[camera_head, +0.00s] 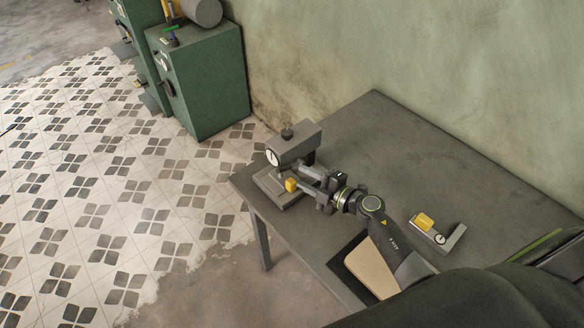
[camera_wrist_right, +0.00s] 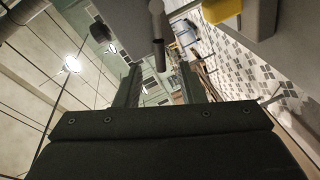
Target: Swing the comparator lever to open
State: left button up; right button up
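The grey comparator (camera_head: 295,142) stands at the near-left end of the dark table, with a round white dial, a black knob on top and a flat base (camera_head: 285,202). My right gripper (camera_head: 299,179) reaches it from the right, with its fingers apart at the height between head and base. In the right wrist view the open fingers (camera_wrist_right: 160,88) show, with a grey rod (camera_wrist_right: 157,35), perhaps the lever, pointing toward the gap between them. I cannot tell whether they touch it. A yellow block (camera_head: 291,185) is by the base. My left gripper is out of view.
On the table (camera_head: 375,130), a grey holder (camera_head: 452,238) with a yellow block and small dial lies right of my arm. A tan pad (camera_head: 370,268) in a dark frame is partly hidden by my arm. Green cabinets (camera_head: 205,85) stand behind; the table's back is clear.

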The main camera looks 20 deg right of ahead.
aim_at(287, 169)
jog(key=x, duration=0.4)
jog(key=shift+a, duration=0.15)
jog(key=shift+w+a, duration=0.3)
jog(key=shift+w, duration=0.3)
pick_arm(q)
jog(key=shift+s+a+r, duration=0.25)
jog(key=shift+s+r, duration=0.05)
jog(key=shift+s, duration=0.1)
pick_arm(e)
jog(key=shift+c, duration=0.2)
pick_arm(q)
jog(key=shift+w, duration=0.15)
pick_arm(e)
jog(key=shift+f, duration=0.1)
grip_shut()
